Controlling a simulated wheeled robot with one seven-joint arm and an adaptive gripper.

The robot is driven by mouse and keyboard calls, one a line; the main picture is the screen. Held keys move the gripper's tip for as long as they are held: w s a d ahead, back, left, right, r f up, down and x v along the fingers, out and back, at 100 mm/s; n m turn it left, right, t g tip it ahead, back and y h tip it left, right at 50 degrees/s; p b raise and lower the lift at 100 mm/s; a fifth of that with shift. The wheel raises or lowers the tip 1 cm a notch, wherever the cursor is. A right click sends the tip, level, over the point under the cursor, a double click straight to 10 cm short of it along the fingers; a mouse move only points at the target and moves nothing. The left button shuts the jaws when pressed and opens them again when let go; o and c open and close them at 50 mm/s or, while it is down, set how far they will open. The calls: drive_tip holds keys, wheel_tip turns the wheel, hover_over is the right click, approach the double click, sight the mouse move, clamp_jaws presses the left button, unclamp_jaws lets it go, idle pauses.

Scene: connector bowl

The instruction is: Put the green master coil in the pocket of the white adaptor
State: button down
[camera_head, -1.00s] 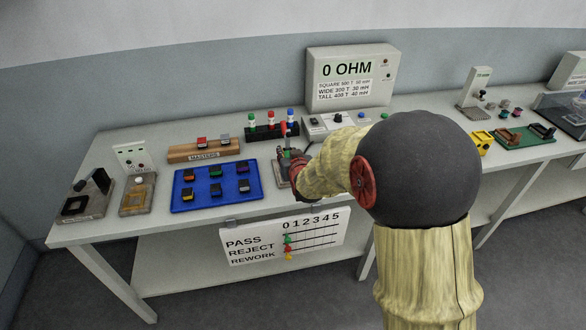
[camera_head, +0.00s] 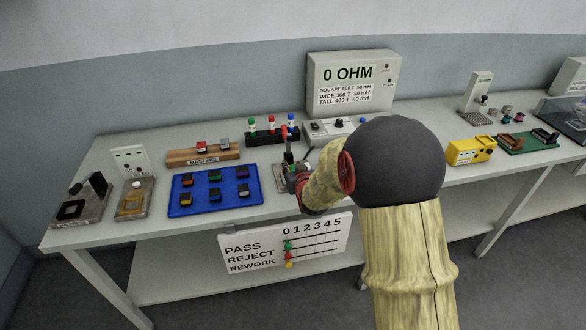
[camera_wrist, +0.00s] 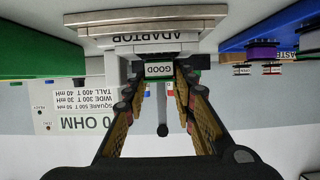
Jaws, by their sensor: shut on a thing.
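The green master coil (camera_wrist: 158,70), with a white block marked GOOD, sits between my fingertips in the wrist view. My gripper (camera_wrist: 160,75) is shut on it. The adaptor (camera_wrist: 110,28), a light plate with a front labelled ADAPTOR, is right by the coil in the wrist view, which is upside down. In the head view the adaptor (camera_head: 279,178) stands right of the blue tray, partly hidden by my gripper (camera_head: 296,176). The pocket is hidden, and I cannot tell whether the coil is inside it.
A wooden MASTERS rack (camera_head: 203,160) holds a red and a grey coil. The blue tray (camera_head: 212,205) holds several small coils. A rack of coloured-cap bottles (camera_head: 272,138) and the ohm meter (camera_head: 352,85) stand behind. A yellow box (camera_head: 470,151) is at right.

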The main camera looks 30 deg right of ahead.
drive_tip(key=c, duration=1.9)
unclamp_jaws()
drive_tip(key=shift+f, duration=0.15)
drive_tip(key=shift+o, duration=0.8)
drive_tip(key=shift+r, duration=0.25)
drive_tip(key=s+a+r+n+g+y+p, duration=0.1)
drive_tip(key=s+a+r+g+p, duration=0.1)
drive_tip(key=s+a+r, duration=0.55)
drive_tip(key=s+a+r+g+y+p, duration=0.15)
drive_tip(key=s+a+r, duration=0.35)
drive_tip(key=s, duration=0.6)
drive_tip(key=s+a+r+n+g, duration=0.1)
drive_tip(key=s+a+r+g, duration=0.1)
drive_tip(key=s, duration=0.7)
drive_tip(key=s+a+r+n+g+y, duration=0.1)
drive_tip(key=s+a, duration=0.4)
drive_tip(key=s, duration=0.5)
drive_tip(key=shift+s+r+g, duration=0.25)
drive_tip(key=shift+r+g, duration=0.1)
drive_tip(key=shift+r, duration=0.4)
drive_tip(key=shift+r, duration=0.15)
